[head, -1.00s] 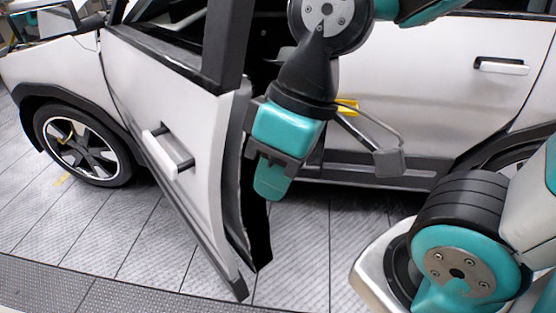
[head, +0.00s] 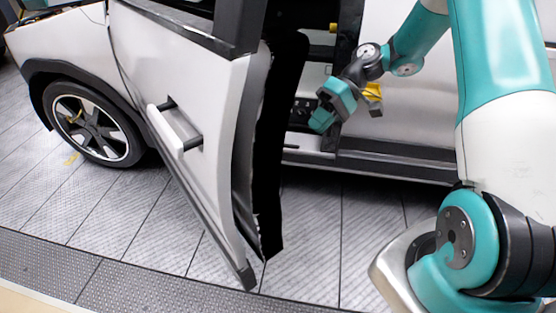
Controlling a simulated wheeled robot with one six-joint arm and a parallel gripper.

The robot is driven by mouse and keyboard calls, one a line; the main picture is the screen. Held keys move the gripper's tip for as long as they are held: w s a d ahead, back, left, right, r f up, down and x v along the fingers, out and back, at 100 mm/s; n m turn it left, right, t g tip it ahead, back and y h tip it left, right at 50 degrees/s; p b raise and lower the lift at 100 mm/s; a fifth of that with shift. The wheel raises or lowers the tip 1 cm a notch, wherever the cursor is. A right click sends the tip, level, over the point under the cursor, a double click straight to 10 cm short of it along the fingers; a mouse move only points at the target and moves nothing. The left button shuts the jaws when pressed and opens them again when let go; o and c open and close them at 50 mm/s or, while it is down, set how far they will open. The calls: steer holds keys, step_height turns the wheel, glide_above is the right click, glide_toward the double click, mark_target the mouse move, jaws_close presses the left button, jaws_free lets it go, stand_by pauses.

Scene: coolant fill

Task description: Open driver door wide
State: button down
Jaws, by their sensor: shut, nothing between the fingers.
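The driver door (head: 205,95) of the white car stands partly open, swung out toward me, with its black inner side (head: 280,150) showing at its right edge. Its outer handle (head: 176,130) is a light bar on dark mounts. My gripper (head: 322,120) is in the door opening, to the right of the door's free edge and apart from it in the picture. It is shut with nothing in it. Its fingertips point down and left toward the sill. How near it is to the door's inner panel I cannot tell.
The sill (head: 380,163) and the white rear side (head: 420,110) of the car lie behind my arm. The front wheel (head: 92,128) is at the left. The grey tiled floor (head: 130,215) around the door is clear.

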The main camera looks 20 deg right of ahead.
mark_target(267, 173)
steer(key=x, duration=0.4)
steer(key=a+r+x, duration=0.1)
steer(key=x, duration=0.3)
steer(key=r+p+x, duration=0.1)
steer(key=x, duration=0.2)
steer(key=shift+s+a+f, duration=0.25)
steer(key=shift+a+f, duration=0.05)
steer(key=shift+a, duration=0.2)
steer(key=shift+s+a, duration=0.1)
steer(key=shift+a, duration=0.4)
